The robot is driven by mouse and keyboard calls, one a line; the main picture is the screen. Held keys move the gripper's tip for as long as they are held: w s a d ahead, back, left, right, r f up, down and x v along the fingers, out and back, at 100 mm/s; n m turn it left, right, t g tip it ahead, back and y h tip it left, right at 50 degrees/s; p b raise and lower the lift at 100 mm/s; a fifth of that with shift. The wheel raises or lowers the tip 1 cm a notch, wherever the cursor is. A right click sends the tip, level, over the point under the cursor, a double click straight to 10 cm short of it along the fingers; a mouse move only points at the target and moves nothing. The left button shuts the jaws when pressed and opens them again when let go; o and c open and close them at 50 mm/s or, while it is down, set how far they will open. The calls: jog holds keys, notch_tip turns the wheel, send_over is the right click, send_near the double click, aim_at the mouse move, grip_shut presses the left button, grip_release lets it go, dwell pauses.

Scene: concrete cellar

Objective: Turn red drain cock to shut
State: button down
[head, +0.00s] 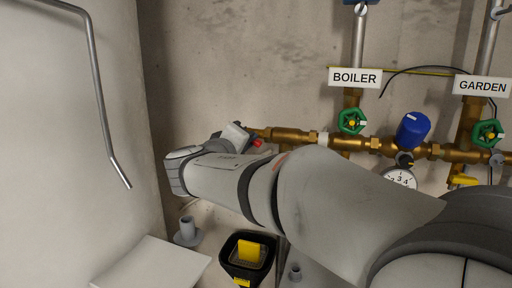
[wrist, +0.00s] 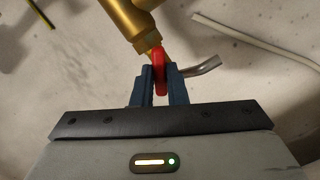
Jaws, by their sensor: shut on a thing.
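The red drain cock handle (wrist: 160,72) sits between the two blue fingers of my gripper (wrist: 160,88) in the wrist view. The fingers are shut on it from both sides. The handle joins a brass valve body (wrist: 128,18) above it. In the head view a small bit of the red handle (head: 257,142) shows at the left end of the brass pipe, beside my gripper (head: 237,133). My arm hides much of the area below. I cannot tell the handle's exact turn angle.
The brass manifold (head: 290,135) carries green handwheels (head: 351,121), a blue cap (head: 413,130) and a gauge (head: 399,179). A bent metal spout (wrist: 203,66) lies close right of the fingers. A black and yellow bucket (head: 247,262) stands below. A bent grey pipe (head: 102,110) hangs at left.

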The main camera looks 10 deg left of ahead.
jog(key=shift+f+m+b, duration=0.25)
jog(key=shift+m+b, duration=1.05)
jog(key=shift+b, duration=1.15)
jog(key=shift+r+m+y+b, duration=0.15)
jog(key=shift+m+y+b, duration=0.15)
jog(key=shift+b, duration=0.05)
jog(key=shift+b, duration=0.6)
jog(key=m+b, duration=0.2)
jog(key=b, duration=0.1)
jog(key=shift+m+g+y+b, duration=0.35)
jog(key=shift+m+b, duration=0.45)
jog(key=shift+b, duration=0.4)
